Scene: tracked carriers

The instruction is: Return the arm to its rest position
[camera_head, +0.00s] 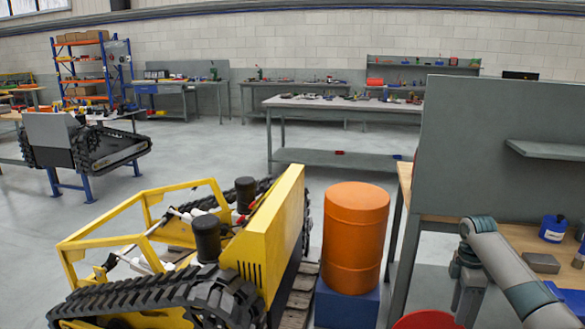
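My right arm (512,270) comes in from the lower right corner, in front of the workbench on the right. My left arm and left gripper are not in view.
A yellow tracked carrier (271,230) stands at front centre-left, beside an orange drum (355,237) on a blue box (346,304). The right workbench (525,236) has a tall grey panel (498,145) and a blue container (552,229). A red round thing (427,320) shows low down. Open floor (205,155) lies behind.

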